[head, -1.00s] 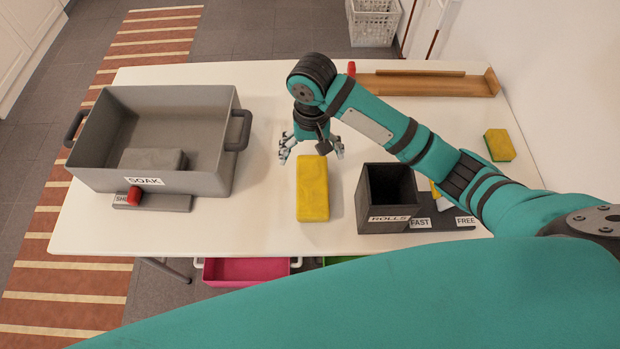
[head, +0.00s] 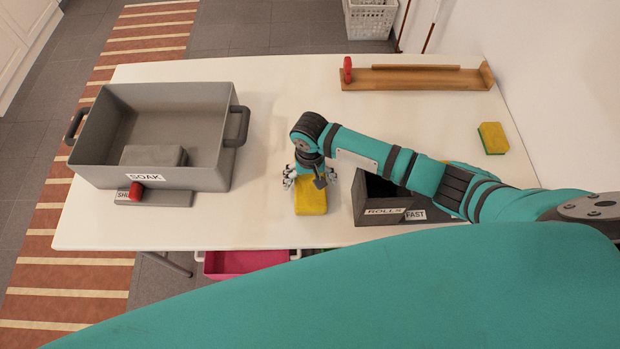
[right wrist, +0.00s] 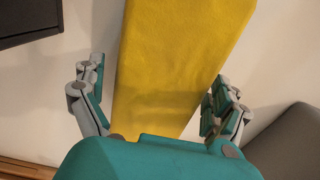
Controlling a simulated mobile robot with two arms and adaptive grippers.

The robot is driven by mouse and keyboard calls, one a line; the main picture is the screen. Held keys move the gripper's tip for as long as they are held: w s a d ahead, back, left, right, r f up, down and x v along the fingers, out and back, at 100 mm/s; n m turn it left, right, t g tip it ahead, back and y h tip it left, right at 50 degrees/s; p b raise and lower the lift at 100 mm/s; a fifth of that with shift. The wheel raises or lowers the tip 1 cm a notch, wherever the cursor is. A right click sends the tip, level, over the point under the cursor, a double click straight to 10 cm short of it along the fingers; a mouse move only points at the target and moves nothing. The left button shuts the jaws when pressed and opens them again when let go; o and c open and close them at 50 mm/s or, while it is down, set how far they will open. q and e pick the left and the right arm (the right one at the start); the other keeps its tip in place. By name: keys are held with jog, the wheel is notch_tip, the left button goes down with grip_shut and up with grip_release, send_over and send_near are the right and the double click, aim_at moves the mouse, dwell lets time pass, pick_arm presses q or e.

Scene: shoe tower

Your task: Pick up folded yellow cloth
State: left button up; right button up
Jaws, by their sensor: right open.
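The folded yellow cloth (head: 311,200) lies on the white table between the grey SOAK tub and the dark ROLLS box. My right gripper (head: 309,180) is over the far part of the cloth and hides that part in the head view. In the right wrist view the cloth (right wrist: 180,70) runs between the two open fingers of the gripper (right wrist: 160,112), with a gap at the left finger and the right finger close to its edge. I cannot tell whether the fingers touch it. My left gripper is not in view.
The grey SOAK tub (head: 205,178) holds a grey block (head: 153,156). A grey bar with a red knob (head: 136,192) lies before it. The ROLLS box (head: 372,205) stands close right of the cloth. A wooden tray (head: 420,84) and a yellow-green sponge (head: 493,138) lie farther off.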

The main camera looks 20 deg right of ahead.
jog(key=shift+f, duration=0.2)
jog(key=c, duration=1.1)
jog(key=shift+r, duration=0.15)
